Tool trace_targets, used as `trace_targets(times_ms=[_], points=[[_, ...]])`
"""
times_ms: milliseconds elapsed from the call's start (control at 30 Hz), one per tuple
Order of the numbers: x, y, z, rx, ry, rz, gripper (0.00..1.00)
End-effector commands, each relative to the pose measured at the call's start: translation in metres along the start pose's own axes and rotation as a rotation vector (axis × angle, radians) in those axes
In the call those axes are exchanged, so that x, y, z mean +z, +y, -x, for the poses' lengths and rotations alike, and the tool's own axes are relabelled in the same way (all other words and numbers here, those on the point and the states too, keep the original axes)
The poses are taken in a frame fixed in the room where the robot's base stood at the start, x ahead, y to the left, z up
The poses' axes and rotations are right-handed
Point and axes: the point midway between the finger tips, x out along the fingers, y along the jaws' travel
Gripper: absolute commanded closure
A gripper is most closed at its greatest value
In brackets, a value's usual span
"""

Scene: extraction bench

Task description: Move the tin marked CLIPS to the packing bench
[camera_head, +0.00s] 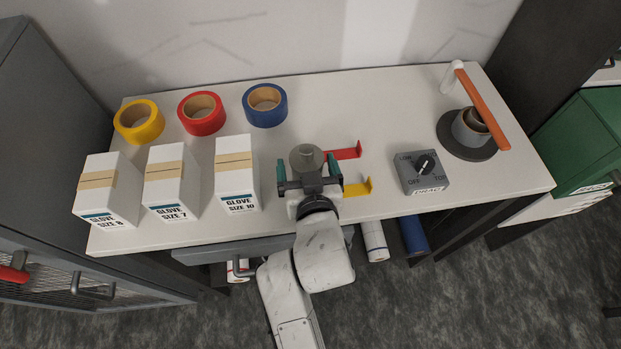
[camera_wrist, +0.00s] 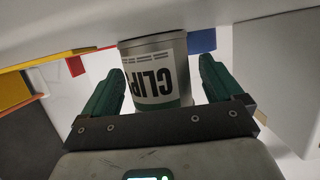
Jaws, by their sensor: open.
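The tin marked CLIPS shows in the wrist view (camera_wrist: 155,52) as a pale cylinder with dark lettering, its last letter cut off at the side, and a green band. In the head view I see its grey round top (camera_head: 306,157) on the white bench top (camera_head: 385,115). My gripper (camera_head: 307,170) is open, with its green fingers on either side of the tin. No bench in view is labelled as the packing bench.
A red bracket (camera_head: 343,154) and a yellow bracket (camera_head: 357,188) stand just right of the tin. A glove box (camera_head: 237,170) is close on its left, with more boxes beyond. Tape rolls (camera_head: 265,104) lie behind. A switch box (camera_head: 421,172) and an orange-armed fixture (camera_head: 482,105) are right.

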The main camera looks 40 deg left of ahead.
Motion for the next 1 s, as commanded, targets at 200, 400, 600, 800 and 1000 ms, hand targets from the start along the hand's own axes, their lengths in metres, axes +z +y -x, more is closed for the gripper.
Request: trace_targets(times_ms=[200, 400, 600, 800, 1000], points=[[0.001, 0.000, 0.032, 0.000, 0.001, 0.000, 0.07], [0.001, 0.000, 0.074, 0.000, 0.000, 0.000, 0.07], [0.001, 0.000, 0.106, 0.001, 0.000, 0.000, 0.07], [0.000, 0.000, 0.119, 0.000, 0.001, 0.000, 0.07], [-0.001, 0.000, 0.120, 0.000, 0.001, 0.000, 0.07]])
